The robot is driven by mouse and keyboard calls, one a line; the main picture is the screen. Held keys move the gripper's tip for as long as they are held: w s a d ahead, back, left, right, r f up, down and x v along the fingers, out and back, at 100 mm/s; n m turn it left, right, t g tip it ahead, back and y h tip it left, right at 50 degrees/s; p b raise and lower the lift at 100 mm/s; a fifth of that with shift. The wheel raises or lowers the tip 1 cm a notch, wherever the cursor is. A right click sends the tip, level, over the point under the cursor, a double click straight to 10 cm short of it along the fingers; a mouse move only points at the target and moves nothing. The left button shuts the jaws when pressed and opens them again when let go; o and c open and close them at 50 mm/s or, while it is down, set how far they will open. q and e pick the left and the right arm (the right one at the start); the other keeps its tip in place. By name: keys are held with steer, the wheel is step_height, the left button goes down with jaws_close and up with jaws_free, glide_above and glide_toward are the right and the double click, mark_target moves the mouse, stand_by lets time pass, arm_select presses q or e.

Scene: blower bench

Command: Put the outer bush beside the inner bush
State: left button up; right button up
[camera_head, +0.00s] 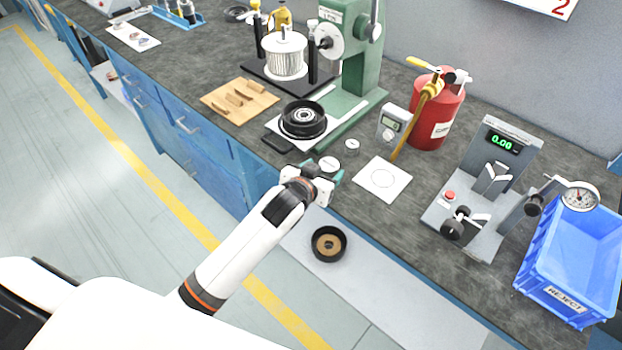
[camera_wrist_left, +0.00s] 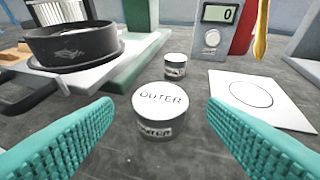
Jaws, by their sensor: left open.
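The outer bush (camera_wrist_left: 160,110) is a short metal cylinder with "OUTER" on its pale top. It stands upright on the dark bench and also shows in the head view (camera_head: 329,163). A smaller metal cylinder (camera_wrist_left: 175,67), which looks like the inner bush, stands apart behind it; its label is too small to read. It also shows in the head view (camera_head: 352,145). My left gripper (camera_head: 321,172) is open and empty, its teal fingers on either side of the outer bush in the wrist view, without visible contact. My right gripper is not in view.
A white card (camera_head: 397,186) with a circle lies to the right. A grey meter (camera_head: 393,123) and red extinguisher (camera_head: 438,112) stand behind. A blue reject bin (camera_head: 568,255) stands far right.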

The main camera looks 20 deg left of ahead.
arm_select(q)
steer(key=v, duration=0.7)
steer(key=shift+s+r, duration=0.2)
steer(key=shift+s, duration=0.2)
steer(key=s+a+f+g, duration=0.1)
steer(key=s+f+g, duration=0.2)
steer(key=s, duration=0.4)
steer(key=s+a+f+g+y, duration=0.1)
steer(key=s+f+g, duration=0.2)
steer(key=s, duration=0.5)
steer(key=s+a+f+g, duration=0.1)
steer(key=s+f+g, duration=0.2)
steer(key=s, duration=0.4)
step_height(320, 180, down, 24)
steer(key=s+m+g, duration=0.1)
steer(key=g, duration=0.1)
steer(key=s+a+f+g, duration=0.1)
steer(key=s+a+f, duration=0.1)
steer(key=s+f, duration=1.4)
steer(key=shift+f, duration=0.75)
